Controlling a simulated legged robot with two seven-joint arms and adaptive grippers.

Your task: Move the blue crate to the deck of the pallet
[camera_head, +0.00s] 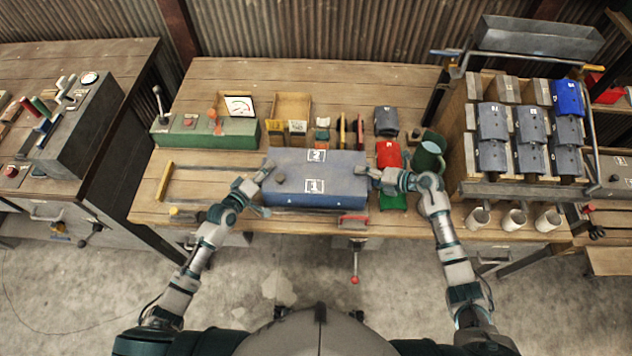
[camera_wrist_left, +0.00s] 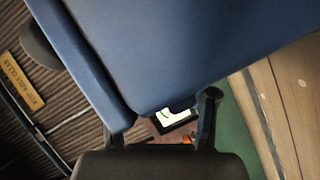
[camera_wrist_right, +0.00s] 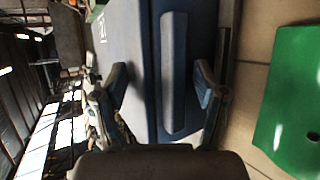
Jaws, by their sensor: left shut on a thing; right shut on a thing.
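The blue crate (camera_head: 300,180), box-shaped with white labels on its top and front, is at the middle front of the wooden bench. My left gripper (camera_head: 266,174) is shut on its left end; the crate fills the left wrist view (camera_wrist_left: 190,50). My right gripper (camera_head: 366,174) is shut on its right end. In the right wrist view, a raised blue bar (camera_wrist_right: 173,75) on the crate's end lies between the fingers. I cannot tell whether the crate rests on the bench or is slightly raised. I cannot make out a pallet in any view.
The wooden bench (camera_head: 205,90) holds a green control box (camera_head: 205,133) at the left. Red (camera_head: 390,154) and green (camera_head: 393,202) pieces and a dark green mug (camera_head: 428,152) stand close right of the crate. The back of the bench is clear.

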